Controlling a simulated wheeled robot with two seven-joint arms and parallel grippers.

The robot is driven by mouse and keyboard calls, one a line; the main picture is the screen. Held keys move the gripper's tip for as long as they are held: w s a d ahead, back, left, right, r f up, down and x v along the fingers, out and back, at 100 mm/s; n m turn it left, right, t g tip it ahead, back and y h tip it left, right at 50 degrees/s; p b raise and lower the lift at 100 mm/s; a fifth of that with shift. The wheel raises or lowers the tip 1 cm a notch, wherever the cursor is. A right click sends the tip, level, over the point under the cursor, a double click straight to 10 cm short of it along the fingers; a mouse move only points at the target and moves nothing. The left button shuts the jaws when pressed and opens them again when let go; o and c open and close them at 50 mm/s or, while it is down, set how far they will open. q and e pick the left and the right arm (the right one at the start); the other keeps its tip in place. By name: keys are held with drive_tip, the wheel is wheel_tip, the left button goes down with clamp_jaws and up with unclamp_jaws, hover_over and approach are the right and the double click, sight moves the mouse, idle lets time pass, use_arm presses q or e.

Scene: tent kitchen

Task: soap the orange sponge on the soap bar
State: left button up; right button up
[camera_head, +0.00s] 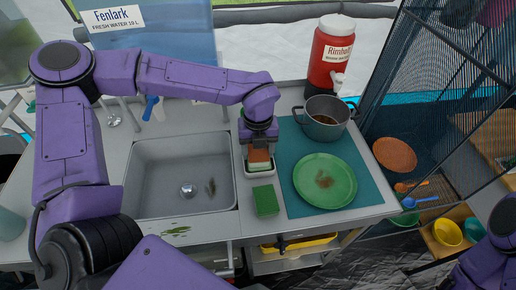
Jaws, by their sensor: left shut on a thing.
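My left gripper (258,146) points down at the counter right of the sink and is shut on the orange sponge (258,157). Its fingers hide the upper part of the sponge. Directly below the sponge is the pale green soap bar (260,167), in a small white dish (262,174). The sponge covers part of the soap, and it seems to rest on it; I cannot tell for sure whether they touch. Only a purple part of my right arm shows at the lower right; its gripper is out of view.
A green sponge (265,200) lies just in front of the dish. A dirty green plate (325,181) and a grey pot (323,119) stand on a teal mat (289,143) to the right. The sink (150,165) is on the left. A red water jug (331,55) stands behind.

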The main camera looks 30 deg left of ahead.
use_arm(q)
wheel_tip(320, 180, up, 7)
drive_tip(key=p, duration=0.6)
drive_tip(key=shift+r, duration=0.1)
idle(0.8)
